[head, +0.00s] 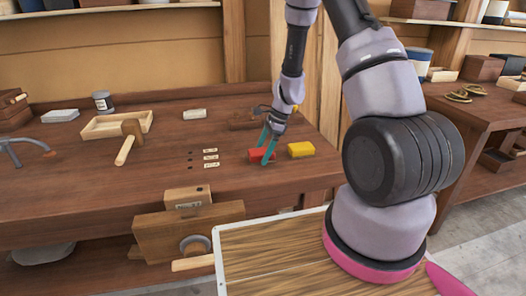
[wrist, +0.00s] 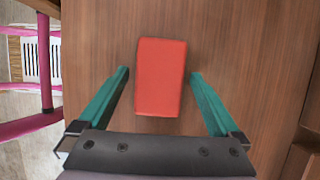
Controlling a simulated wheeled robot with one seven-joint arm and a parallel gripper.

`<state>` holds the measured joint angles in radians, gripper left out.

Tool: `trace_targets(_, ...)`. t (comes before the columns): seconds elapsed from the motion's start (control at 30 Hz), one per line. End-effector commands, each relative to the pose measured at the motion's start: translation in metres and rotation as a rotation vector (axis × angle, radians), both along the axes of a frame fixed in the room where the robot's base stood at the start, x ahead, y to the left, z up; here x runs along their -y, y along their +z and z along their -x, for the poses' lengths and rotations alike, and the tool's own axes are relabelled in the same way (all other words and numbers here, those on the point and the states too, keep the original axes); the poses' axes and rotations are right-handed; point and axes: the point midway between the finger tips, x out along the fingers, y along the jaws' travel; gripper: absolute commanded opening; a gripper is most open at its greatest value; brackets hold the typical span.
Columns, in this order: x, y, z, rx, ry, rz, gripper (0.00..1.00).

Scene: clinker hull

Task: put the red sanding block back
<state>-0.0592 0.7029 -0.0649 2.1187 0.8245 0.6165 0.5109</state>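The red sanding block (head: 257,155) lies on the wooden workbench near its right end; in the wrist view the red block (wrist: 160,78) lies flat on brown wood. My gripper (head: 265,148) is over the block with its teal fingers pointing down. In the wrist view my gripper (wrist: 160,74) is open, with one finger on each side of the block. A gap shows between the block and each finger. In the head view the fingers hide part of the block.
A yellow block (head: 301,149) lies close to the right of the red one. A mallet (head: 126,148) leans at a shallow wooden tray (head: 98,127). A vise (head: 187,232) juts from the bench front. Bare bench lies between.

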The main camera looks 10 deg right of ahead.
Motion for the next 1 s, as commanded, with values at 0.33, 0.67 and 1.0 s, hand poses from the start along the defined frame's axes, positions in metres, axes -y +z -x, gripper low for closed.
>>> trace_targets(0.33,0.01,0.028,-0.001,0.004,-0.001,0.0,0.99)
trace_targets(0.67,0.036,0.092,-0.001,0.004,-0.001,0.0,0.99)
trace_targets(1.0,0.046,0.115,0.0,0.002,0.002,0.0,0.99)
